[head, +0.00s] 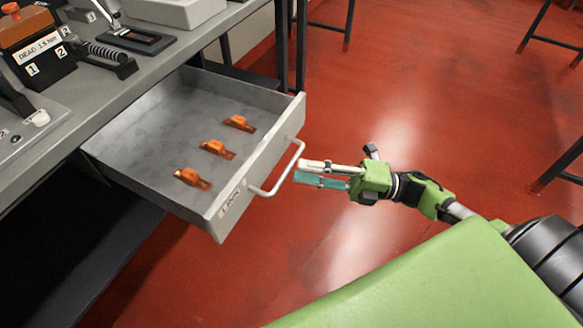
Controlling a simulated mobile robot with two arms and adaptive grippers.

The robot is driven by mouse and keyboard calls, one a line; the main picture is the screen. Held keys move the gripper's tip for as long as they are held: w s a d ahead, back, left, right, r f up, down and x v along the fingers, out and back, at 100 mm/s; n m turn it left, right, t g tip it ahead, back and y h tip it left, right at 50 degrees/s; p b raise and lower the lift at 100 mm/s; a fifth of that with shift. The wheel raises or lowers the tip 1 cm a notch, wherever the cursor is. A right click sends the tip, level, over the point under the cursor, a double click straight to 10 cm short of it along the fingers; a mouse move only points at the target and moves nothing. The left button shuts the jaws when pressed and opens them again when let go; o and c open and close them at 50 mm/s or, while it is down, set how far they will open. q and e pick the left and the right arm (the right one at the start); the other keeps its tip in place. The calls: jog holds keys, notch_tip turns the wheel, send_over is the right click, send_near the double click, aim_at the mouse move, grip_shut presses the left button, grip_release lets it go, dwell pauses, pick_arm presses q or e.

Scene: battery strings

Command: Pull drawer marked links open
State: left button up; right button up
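The grey metal drawer (222,213) stands pulled out from under the bench. A small label (234,194) on its front appears to read "LINKS". Its pale bar handle (284,178) sticks out from the front. Three orange and copper links, the near one (192,179), the middle one (217,149) and the far one (239,123), lie in a row inside. My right gripper (298,171) is just right of the handle, with its white and teal fingers apart and nothing seen between them. My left gripper is not in view.
Dark table legs (300,45) stand behind the drawer. The red floor (420,90) to the right is mostly clear.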

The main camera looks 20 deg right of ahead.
jog(key=v, duration=0.7)
jog(key=shift+d, duration=0.2)
jog(key=shift+s+f, duration=0.1)
jog(key=shift+f, duration=0.05)
